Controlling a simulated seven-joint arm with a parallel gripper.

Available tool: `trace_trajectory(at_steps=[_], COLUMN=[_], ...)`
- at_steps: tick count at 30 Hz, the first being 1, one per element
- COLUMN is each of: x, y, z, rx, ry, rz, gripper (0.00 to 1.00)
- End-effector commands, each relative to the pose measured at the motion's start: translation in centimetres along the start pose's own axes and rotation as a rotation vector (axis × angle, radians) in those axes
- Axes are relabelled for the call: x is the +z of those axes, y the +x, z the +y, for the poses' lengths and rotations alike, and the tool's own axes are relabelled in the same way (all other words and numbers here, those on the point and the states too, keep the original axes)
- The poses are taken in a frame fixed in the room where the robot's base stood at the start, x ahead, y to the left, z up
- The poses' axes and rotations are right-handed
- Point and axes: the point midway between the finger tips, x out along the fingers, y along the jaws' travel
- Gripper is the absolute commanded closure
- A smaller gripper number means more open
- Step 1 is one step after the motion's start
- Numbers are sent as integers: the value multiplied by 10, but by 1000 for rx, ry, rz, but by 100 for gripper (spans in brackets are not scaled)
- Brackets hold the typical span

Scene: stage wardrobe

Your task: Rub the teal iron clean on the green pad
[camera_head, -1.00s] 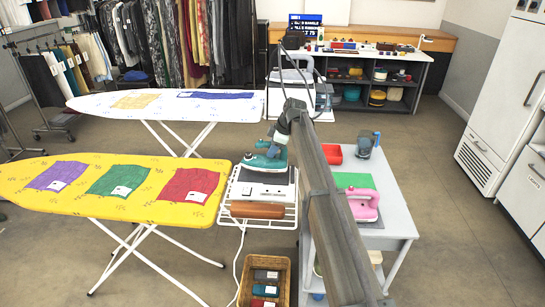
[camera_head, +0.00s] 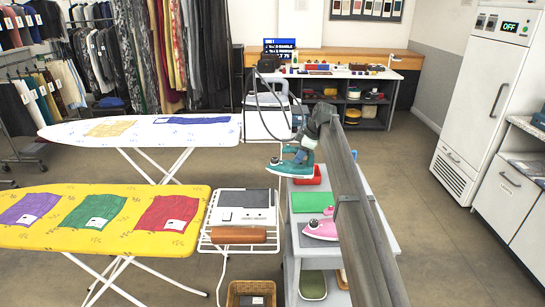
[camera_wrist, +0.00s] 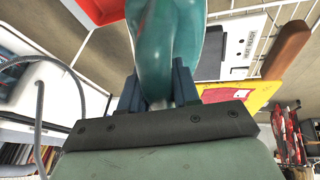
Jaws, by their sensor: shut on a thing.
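My gripper (camera_head: 301,149) is shut on the teal iron (camera_head: 292,165) and holds it in the air, near the left back edge of the grey trolley. In the wrist view the teal iron (camera_wrist: 168,45) sits between the two dark blue fingers (camera_wrist: 158,90). The green pad (camera_head: 310,203) lies flat on the trolley top, nearer to me and lower than the iron. The iron is apart from the pad. The iron's sole cannot be made out clearly.
A pink iron (camera_head: 322,229) stands just in front of the green pad. A red tray (camera_head: 310,178) is behind the pad. Left of the trolley are a wire rack (camera_head: 207,228) and a brown roll (camera_head: 238,235). A yellow ironing board (camera_head: 120,233) is further left.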

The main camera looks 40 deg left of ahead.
Motion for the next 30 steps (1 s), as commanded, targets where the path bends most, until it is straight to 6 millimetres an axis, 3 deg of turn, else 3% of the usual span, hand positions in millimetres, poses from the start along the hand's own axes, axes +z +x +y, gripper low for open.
trace_trajectory(at_steps=[1,6,15,21,30], x=[20,79,150,176,166], y=[-9,-32,-62,-74,-74], z=[4,11,9,-3,-24], rx=[10,33,43,24,-50], ry=[20,77,135,112,-66], rz=[-3,-10,-13,-3,30], gripper=[100,100,100,100,100])
